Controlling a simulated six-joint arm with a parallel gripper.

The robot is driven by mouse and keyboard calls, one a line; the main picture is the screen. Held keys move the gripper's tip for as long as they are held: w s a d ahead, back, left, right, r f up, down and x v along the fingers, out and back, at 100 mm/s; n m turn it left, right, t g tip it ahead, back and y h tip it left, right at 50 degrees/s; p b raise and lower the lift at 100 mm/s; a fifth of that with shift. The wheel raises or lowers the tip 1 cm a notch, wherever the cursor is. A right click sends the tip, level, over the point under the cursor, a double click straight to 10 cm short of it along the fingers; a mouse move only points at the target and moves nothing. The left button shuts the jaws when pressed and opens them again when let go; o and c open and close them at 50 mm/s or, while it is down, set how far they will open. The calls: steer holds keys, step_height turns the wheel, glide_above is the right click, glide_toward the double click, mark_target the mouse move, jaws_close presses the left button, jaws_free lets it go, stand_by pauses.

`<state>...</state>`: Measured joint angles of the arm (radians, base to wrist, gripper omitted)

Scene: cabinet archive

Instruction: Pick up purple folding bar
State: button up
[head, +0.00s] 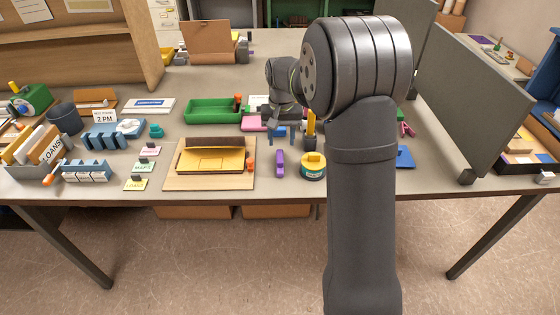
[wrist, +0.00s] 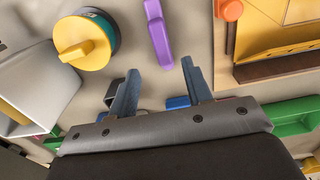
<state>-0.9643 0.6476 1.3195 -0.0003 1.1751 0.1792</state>
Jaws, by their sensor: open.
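The purple folding bar (head: 280,163) lies on the grey table between a wooden board and a round yellow-topped piece. In the wrist view the purple bar (wrist: 158,32) is at the top middle, just beyond the fingertips, partly cut off by the frame's edge. My gripper (wrist: 160,70) is open, with its two blue-grey fingers apart and nothing between them. In the head view my gripper (head: 285,134) is behind the bar, on its far side, partly hidden by my own arm. The fingers do not appear to touch the bar.
The wooden board (head: 180,183) with a yellow folder (head: 205,160) is left of the bar; an orange peg (head: 250,164) stands at its edge. The round yellow-topped piece (head: 313,165) is close on the right. A green tray (head: 195,112) lies behind. A grey divider (head: 468,100) stands at right.

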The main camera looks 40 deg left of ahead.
mark_target(280, 154)
steer(key=shift+f, duration=0.75)
steer(key=f, duration=0.2)
steer(key=s+f, duration=0.1)
steer(key=f, duration=0.1)
steer(key=shift+d+f, duration=0.1)
steer(key=shift+d, duration=0.05)
steer(key=shift+f, duration=0.55)
jaws_close()
steer(key=shift+r, duration=0.15)
steer(key=shift+r, duration=0.6)
step_height(280, 154, up, 3)
steer(key=shift+f, duration=0.15)
steer(key=w+d+r, duration=0.4)
steer(key=d+r, duration=0.3)
steer(key=d, duration=0.3)
steer(key=shift+w+d, duration=0.35)
